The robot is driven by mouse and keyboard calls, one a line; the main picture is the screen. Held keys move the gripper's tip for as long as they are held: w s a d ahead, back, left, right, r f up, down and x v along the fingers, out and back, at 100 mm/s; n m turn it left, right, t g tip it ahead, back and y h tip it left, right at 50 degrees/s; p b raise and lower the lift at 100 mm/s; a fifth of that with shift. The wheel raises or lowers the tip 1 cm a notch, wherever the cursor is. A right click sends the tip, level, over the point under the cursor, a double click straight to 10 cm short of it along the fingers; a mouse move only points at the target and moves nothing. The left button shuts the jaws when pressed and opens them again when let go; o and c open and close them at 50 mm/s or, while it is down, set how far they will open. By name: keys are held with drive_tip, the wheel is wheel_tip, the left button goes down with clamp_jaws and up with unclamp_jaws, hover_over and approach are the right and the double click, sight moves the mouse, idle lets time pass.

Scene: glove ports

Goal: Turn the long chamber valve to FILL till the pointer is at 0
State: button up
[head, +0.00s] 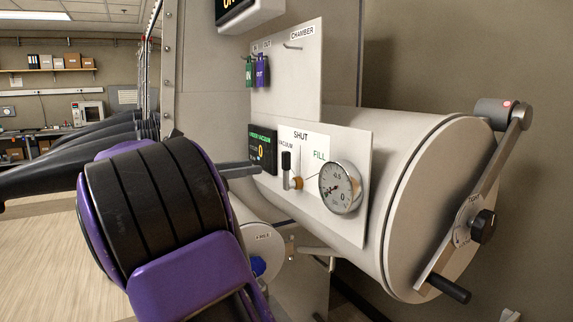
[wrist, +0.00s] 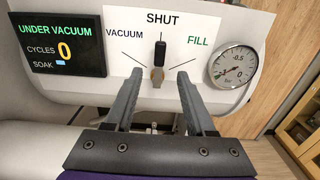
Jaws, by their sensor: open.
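The long chamber valve has a black handle (head: 286,161) standing upright at SHUT on the white panel, above a brass-coloured hub. The handle also shows in the wrist view (wrist: 160,53), between the VACUUM and FILL labels. The round gauge (head: 340,188) is right of the valve; it also shows in the wrist view (wrist: 234,65). Its pointer lies toward the lower left, away from the 0 at lower right. My gripper (wrist: 158,80) is open and empty, its fingers pointing at the panel on either side of the hub. In the head view its fingertips (head: 258,167) are just left of the handle, apparently short of it.
A display (head: 262,151) left of the valve reads UNDER VACUUM, cycles 0. The long chamber (head: 400,170) ends in a round door with a lever arm (head: 492,180) at the right. IN and OUT tags (head: 255,71) hang above. A smaller cylinder (head: 262,240) sits below.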

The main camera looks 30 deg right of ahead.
sight(283, 163)
drive_tip(key=d, duration=1)
drive_tip(key=shift+s+d+b, duration=0.3)
drive_tip(key=shift+d, duration=0.1)
clamp_jaws()
idle(0.8)
